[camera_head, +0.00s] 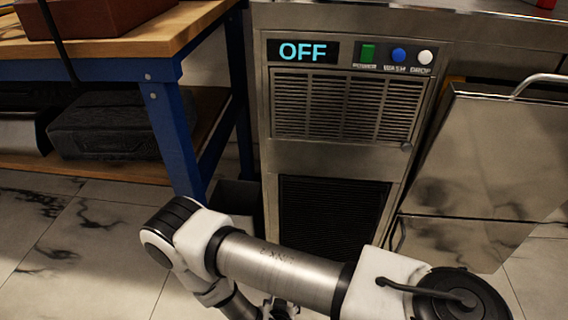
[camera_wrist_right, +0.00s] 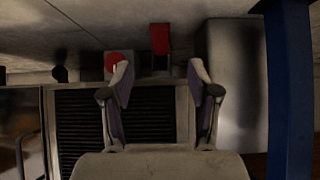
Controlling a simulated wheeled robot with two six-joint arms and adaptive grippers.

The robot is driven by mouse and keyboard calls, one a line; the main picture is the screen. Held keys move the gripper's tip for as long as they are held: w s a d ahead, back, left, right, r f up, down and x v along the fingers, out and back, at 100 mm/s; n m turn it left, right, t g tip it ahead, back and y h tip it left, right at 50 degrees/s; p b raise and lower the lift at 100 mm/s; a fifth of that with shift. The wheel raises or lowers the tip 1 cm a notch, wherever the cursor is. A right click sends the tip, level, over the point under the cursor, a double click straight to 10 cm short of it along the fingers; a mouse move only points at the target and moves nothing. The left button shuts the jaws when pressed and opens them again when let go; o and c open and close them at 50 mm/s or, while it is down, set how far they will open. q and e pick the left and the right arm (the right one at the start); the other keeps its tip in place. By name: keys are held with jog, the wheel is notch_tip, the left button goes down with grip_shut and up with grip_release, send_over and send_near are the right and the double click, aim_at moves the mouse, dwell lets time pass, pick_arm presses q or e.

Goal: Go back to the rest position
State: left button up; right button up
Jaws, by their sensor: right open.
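My right arm crosses the bottom of the head view, its elbow bent at the left, in front of the steel machine (camera_head: 330,160). Its gripper is not clearly shown there. In the right wrist view my right gripper (camera_wrist_right: 159,72) is open, its two fingers apart with nothing between them. A dark grille (camera_wrist_right: 80,125) lies beyond the fingers. My left gripper is in neither view.
The machine has an OFF display (camera_head: 303,51) and green (camera_head: 368,53), blue (camera_head: 399,55) and white (camera_head: 426,58) buttons. A blue-legged workbench (camera_head: 168,125) stands left, a steel door with a handle (camera_head: 490,150) right. Red shapes (camera_wrist_right: 159,38) show in the wrist view.

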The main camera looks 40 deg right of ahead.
dwell(0.5)
jog(key=w+d+r+g+y+p, duration=0.15)
jog(key=d+r+p, duration=0.25)
jog(key=r+p, duration=0.6)
jog(key=s+a+r+n+g+y, duration=0.45)
jog(key=s+a+n+y, duration=0.2)
jog(key=s+n, duration=0.4)
notch_tip(320, 180, up, 36)
jog(key=h+p, duration=0.1)
jog(key=p, duration=3.5)
jog(key=shift+a+m, duration=0.3)
jog(key=shift+m, duration=0.15)
jog(key=shift+s, duration=0.1)
